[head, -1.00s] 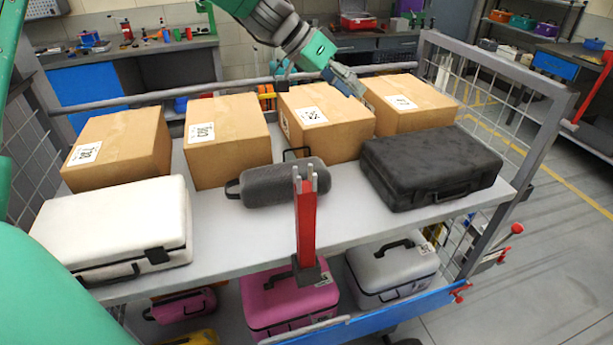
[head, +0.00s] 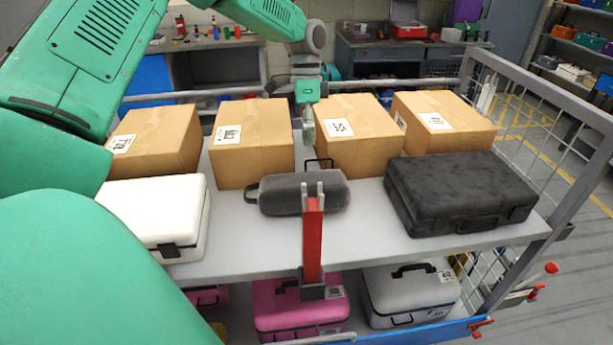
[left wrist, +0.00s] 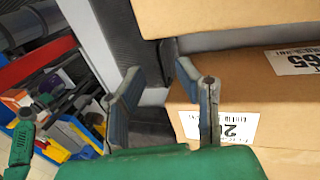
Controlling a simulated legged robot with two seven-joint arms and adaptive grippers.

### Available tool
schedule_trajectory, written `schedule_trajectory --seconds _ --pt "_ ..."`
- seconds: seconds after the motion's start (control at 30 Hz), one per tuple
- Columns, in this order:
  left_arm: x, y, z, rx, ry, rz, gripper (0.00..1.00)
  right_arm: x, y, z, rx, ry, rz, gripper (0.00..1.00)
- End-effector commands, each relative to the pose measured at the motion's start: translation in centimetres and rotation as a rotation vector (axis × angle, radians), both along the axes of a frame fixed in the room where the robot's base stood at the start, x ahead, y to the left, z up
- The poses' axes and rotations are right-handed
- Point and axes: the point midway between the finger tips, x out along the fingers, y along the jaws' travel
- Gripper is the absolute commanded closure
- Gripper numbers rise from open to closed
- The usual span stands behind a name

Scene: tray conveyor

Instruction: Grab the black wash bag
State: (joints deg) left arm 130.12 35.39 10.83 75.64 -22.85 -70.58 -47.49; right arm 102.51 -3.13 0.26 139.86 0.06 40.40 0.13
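The black wash bag (head: 300,193) is a dark grey, rounded, lying bag with end loops. It lies on the upper shelf of the cart (head: 255,255), between a white case and a black case. My left gripper (head: 308,135) points down behind it, at the gap between the two middle cardboard boxes, apart from the bag. In the left wrist view its two fingers (left wrist: 160,78) are spread with nothing between them. A dark textured surface (left wrist: 120,30) shows beyond them; I cannot tell if it is the bag. My right gripper is not in view.
Several cardboard boxes (head: 252,145) line the back of the shelf. The white case (head: 155,210) is left, the black case (head: 460,190) right. A red post (head: 313,240) with grey prongs stands in front of the bag. Pink (head: 300,310) and grey (head: 412,295) cases sit below.

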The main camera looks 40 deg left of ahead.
Motion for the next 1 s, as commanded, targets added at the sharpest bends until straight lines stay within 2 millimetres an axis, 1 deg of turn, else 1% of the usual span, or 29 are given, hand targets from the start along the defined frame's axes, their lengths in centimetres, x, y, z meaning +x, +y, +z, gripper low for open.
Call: schedule_trajectory --seconds 0.1,0.27,0.4,0.53,0.67,0.83,0.87,0.9,0.93,1.0 --pt "-0.3 -0.3 -1.1 -0.001 0.001 0.000 0.71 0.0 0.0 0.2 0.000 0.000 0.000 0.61" --pt "-0.6 -0.6 -2.0 -0.001 0.001 0.001 0.71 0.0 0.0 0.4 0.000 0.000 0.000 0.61" --pt "-1.3 -1.2 -3.9 0.001 0.002 0.000 0.71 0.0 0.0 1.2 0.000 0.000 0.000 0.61" --pt "-1.6 -1.6 -5.6 0.001 0.000 0.000 0.71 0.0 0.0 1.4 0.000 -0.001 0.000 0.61" --pt "-1.7 -1.5 -6.3 0.002 -0.003 0.000 0.71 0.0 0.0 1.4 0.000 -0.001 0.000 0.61" --pt "-1.7 -1.4 -6.4 0.000 -0.003 0.001 0.71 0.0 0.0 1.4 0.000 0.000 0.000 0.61" --pt "-1.7 -1.4 -6.4 0.000 -0.003 0.001 0.78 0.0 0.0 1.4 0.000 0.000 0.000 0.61" --pt "-1.7 -1.4 -6.4 0.000 -0.003 0.001 0.92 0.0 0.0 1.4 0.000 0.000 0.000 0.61" --pt "-1.7 -1.4 -6.4 0.000 -0.003 0.001 1.00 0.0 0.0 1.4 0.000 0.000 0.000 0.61" --pt "-1.7 -1.4 -6.3 0.000 -0.003 0.001 1.00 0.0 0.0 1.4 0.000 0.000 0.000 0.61"
